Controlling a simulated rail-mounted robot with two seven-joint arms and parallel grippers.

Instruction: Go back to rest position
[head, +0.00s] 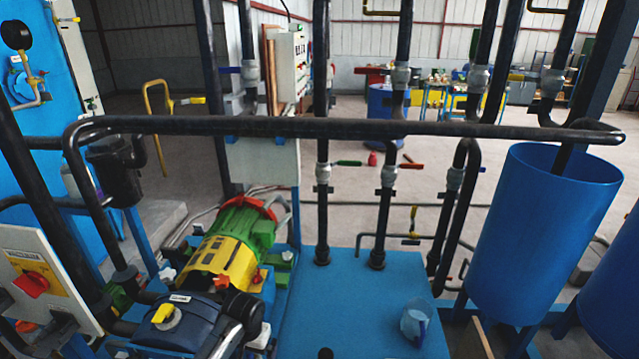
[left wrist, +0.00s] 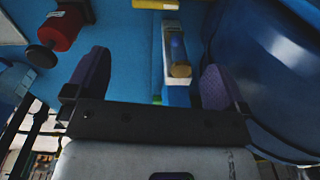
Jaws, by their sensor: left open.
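My left gripper (left wrist: 156,62) shows in the left wrist view with its two purple-padded fingers spread wide and nothing held between them. Beyond the gap is a pale bar-shaped part with a brass-coloured end (left wrist: 179,69), in front of a blue surface. I cannot tell how far it lies from the fingers, but neither finger seems to touch it. Neither of my grippers shows in the head view. My right gripper is not seen in either view.
Black pipes, including a long horizontal one (head: 340,126), cross the head view. A green and yellow motor (head: 232,245) and a blue pump (head: 185,320) stand lower left. A blue tank (head: 540,235) stands right. A bluish cup-like object (head: 415,321) sits on the blue base (head: 350,290).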

